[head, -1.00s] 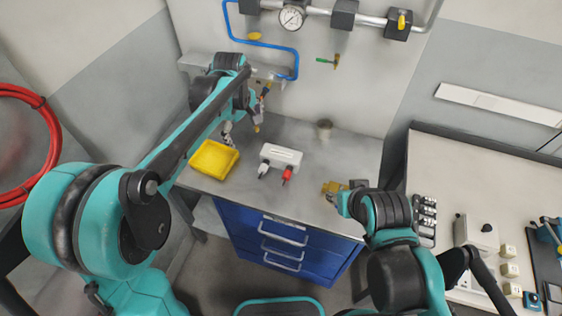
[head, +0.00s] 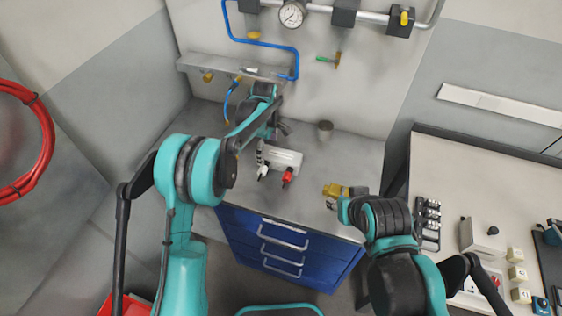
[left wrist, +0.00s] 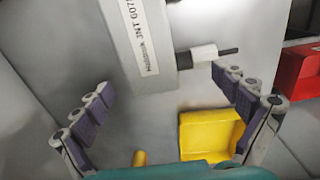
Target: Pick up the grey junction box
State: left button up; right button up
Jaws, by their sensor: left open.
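The grey junction box (head: 288,158) is a pale, boxy block on the metal bench, with a white and a red connector at its front. In the left wrist view the labelled box (left wrist: 150,45) is at top centre, with a white connector and black tip at its side. My left gripper (head: 263,154) is at the box's left end in the head view. In the left wrist view its fingers (left wrist: 162,85) are apart and empty, the box ahead of and partly between them. My right gripper (head: 345,203) is by a yellow brass-coloured item; its jaws are unclear.
A yellow tray (left wrist: 208,135) is beside the box; my left arm hides it in the head view. The brass-coloured item (head: 333,190) is at the bench's right. A small cup (head: 325,130) stands behind the box. Blue drawers (head: 285,245) are below. A shelf (head: 235,68) is on the wall.

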pick_arm(q)
notch_tip(320, 180, down, 2)
jog(key=shift+s+r, duration=0.15)
jog(key=shift+r, duration=0.05)
jog(key=c, duration=1.5)
jog(key=shift+f, duration=0.1)
jog(key=c, duration=0.7)
jog(key=shift+o, duration=0.2)
jog(key=shift+c, duration=0.2)
jog(key=shift+w+r, duration=0.2)
jog(key=shift+r, duration=0.8)
grip_shut()
notch_tip(320, 180, up, 2)
jog(key=shift+p, duration=0.35)
jog(key=s+d+r+p, duration=0.1)
jog(key=s+d+r, duration=0.5)
jog(key=d, duration=0.4)
jog(key=shift+r, duration=0.5)
